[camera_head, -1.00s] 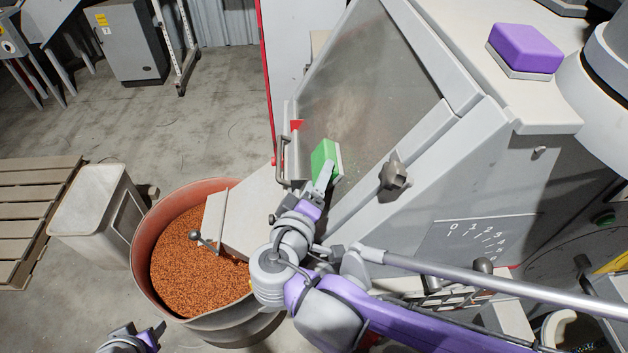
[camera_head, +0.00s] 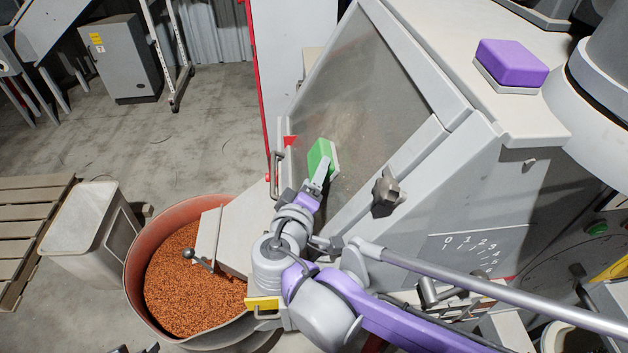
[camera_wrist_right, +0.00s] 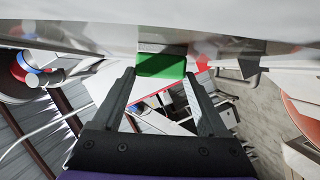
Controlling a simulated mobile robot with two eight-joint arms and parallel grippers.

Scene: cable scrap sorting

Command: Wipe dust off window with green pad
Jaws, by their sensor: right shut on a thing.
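The window (camera_head: 372,75) is a sloped, greyish glass panel in the grey machine's frame. A pale dusty patch shows on its glass above and right of the pad. My right gripper (camera_head: 319,180) is shut on the green pad (camera_head: 321,156), which has a pale backing, at the window's lower left part. In the right wrist view the green pad (camera_wrist_right: 161,66) sits between the fingertips, against or very close to the pale surface above; exact contact is hard to tell. My left gripper (camera_head: 137,350) barely shows at the bottom edge, away from the window.
A purple pad (camera_head: 512,62) on a white base lies on the machine top. A dark knob (camera_head: 385,192) and a handle (camera_head: 276,172) stick out beside the window. A drum (camera_head: 139,262) of copper granules stands below left, beside a grey bin (camera_head: 75,235).

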